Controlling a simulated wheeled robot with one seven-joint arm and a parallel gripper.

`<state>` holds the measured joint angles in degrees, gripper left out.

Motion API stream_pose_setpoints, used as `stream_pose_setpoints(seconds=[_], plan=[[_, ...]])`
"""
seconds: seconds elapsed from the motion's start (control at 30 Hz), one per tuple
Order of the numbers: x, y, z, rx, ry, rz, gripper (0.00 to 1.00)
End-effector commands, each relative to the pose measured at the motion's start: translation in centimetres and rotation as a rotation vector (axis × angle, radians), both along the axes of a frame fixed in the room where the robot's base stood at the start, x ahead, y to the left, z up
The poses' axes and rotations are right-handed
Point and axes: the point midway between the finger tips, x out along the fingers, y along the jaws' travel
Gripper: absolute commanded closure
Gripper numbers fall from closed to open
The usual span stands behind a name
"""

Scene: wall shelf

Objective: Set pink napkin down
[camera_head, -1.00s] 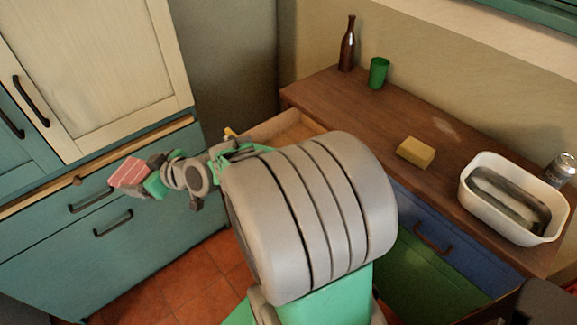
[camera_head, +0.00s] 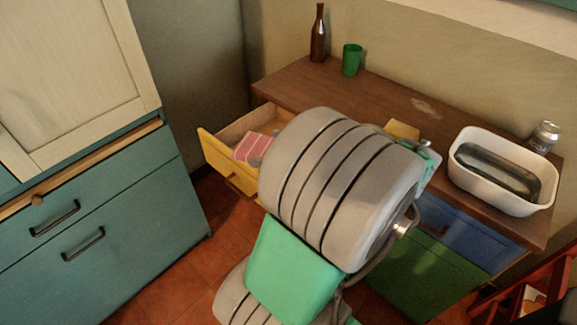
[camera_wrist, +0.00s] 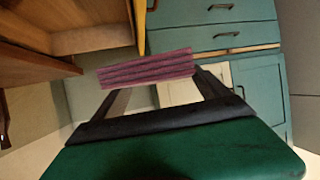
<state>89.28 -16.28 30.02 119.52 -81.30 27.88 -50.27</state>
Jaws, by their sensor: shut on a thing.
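The pink napkin (camera_head: 254,148), striped and folded, shows over the open yellow drawer (camera_head: 222,163) of the brown cabinet in the head view. In the wrist view the napkin (camera_wrist: 148,69) spans the fingertips of my gripper (camera_wrist: 157,80), which is shut on it. The drawer's pale wooden inside (camera_wrist: 95,39) lies beyond it at the upper left, and the napkin overlaps the lower end of the drawer's yellow front (camera_wrist: 139,25). I cannot tell how high the napkin is over the drawer. My arm hides the gripper in the head view.
On the brown top (camera_head: 300,82) stand a brown bottle (camera_head: 318,36), a green cup (camera_head: 352,60), a partly hidden yellow block (camera_head: 403,131), a white tub (camera_head: 480,190) and a can (camera_head: 545,137). A teal cabinet (camera_head: 110,225) stands at left. Blue and green drawer fronts (camera_head: 425,270) are below right.

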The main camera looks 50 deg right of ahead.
Motion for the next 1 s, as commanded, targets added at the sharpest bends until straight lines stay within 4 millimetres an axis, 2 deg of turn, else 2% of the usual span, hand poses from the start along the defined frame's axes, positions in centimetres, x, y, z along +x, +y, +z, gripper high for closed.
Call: stream_pose_setpoints(seconds=[0.07, 0.13, 0.4, 0.6, 0.8, 1.0], plan=[[-0.4, -0.6, -0.2, -0.001, -0.001, 0.000, 0.67], [0.4, -1.1, -0.6, 0.002, 0.000, 0.007, 0.67], [6.4, -5.8, -4.0, 0.004, 0.000, 0.007, 0.67], [9.1, -8.1, -8.3, 0.003, 0.001, 0.003, 0.67], [10.2, -9.1, -10.2, 0.003, 0.001, 0.001, 0.67], [10.2, -9.1, -12.9, 0.001, 0.000, 0.000, 0.67]])
